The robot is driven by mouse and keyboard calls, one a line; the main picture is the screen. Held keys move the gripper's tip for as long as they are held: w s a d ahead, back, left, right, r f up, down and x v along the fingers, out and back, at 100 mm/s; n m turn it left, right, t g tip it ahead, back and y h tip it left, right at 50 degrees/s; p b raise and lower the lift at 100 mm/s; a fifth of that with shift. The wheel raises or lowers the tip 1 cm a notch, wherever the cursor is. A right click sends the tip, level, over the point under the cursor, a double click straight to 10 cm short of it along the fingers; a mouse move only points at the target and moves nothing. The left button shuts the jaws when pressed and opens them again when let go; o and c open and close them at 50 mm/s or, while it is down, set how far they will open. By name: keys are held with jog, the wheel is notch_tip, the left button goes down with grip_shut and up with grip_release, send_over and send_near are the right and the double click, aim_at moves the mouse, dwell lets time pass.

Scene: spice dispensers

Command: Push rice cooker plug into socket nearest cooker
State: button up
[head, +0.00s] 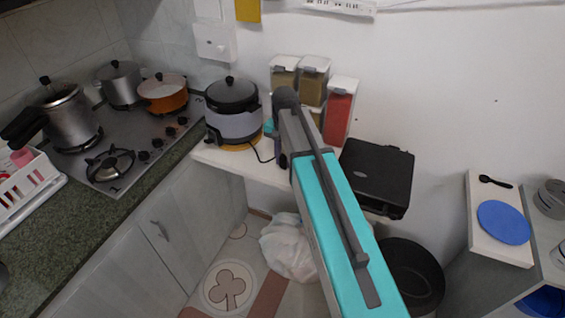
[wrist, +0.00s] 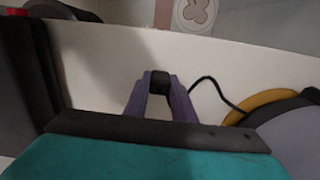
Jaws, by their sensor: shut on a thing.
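The rice cooker (head: 233,122), grey with a dark lid, stands on the white shelf beside the stove. It shows partly at the right of the wrist view (wrist: 292,140). A white wall socket (head: 215,44) is above and slightly left of the cooker. My gripper (wrist: 160,79), with purple fingers, is shut on the small black plug (wrist: 160,86). The plug is over the shelf, to the right of the cooker in the head view, apart from the socket. The black cord (wrist: 209,82) runs from near the plug toward the cooker. My arm hides most of the gripper in the head view.
Spice dispensers (head: 340,108) stand against the wall right of the cooker. A black appliance (head: 376,176) is further right on the shelf. The stove (head: 110,150) with pots is at left. Another white strip (head: 340,6) is high on the wall.

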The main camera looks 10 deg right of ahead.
aim_at(284, 157)
jog(key=shift+r, duration=0.15)
jog(key=shift+r+b, duration=0.85)
jog(key=shift+r, duration=0.75)
jog(key=s+r+b, duration=0.1)
jog(key=s+b, duration=0.2)
jog(key=s, duration=1.3)
jog(key=shift+d+r+b, duration=0.25)
jog(key=shift+b, duration=0.15)
jog(key=shift+w, duration=0.1)
jog(key=w+n, duration=0.6)
jog(key=n, duration=0.1)
jog(key=w+n, duration=0.3)
jog(key=shift+w+a, duration=0.15)
jog(key=shift+a, duration=0.25)
jog(key=shift+w+a+f+n, duration=0.15)
jog(key=shift+w+n, duration=0.9)
jog(key=shift+n, duration=0.55)
